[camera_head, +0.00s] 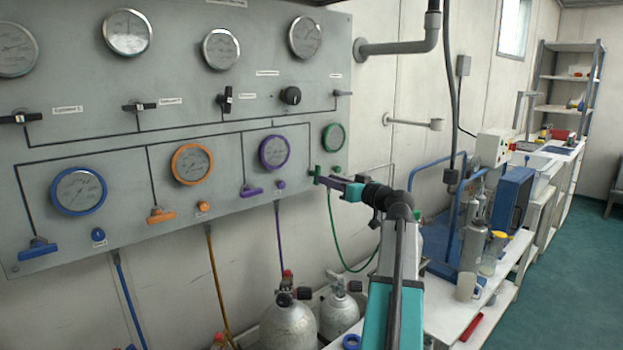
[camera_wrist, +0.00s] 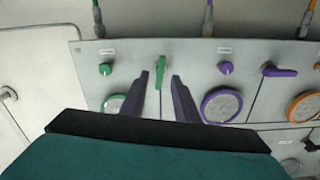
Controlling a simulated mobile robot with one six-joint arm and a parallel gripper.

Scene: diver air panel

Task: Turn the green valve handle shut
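The green valve handle (camera_head: 317,174) is at the lower right end of the grey panel, below the green-rimmed gauge (camera_head: 333,137). In the wrist view the green handle (camera_wrist: 160,73) looks upright, in line with its pipe. My gripper (camera_head: 328,181) is at the handle; in the wrist view my gripper (camera_wrist: 161,77) has its two purple fingers apart, one on each side of the handle. A gap shows between each finger and the handle, so contact is not visible. How deep the handle sits between the fingers is hard to tell.
A round green knob (camera_wrist: 105,69) is beside the handle. The purple valve handle (camera_head: 251,191), orange handle (camera_head: 161,215) and blue handle (camera_head: 38,248) lie crosswise further left. Gas cylinders (camera_head: 289,322) stand below, and a cluttered bench (camera_head: 450,318) is to the right.

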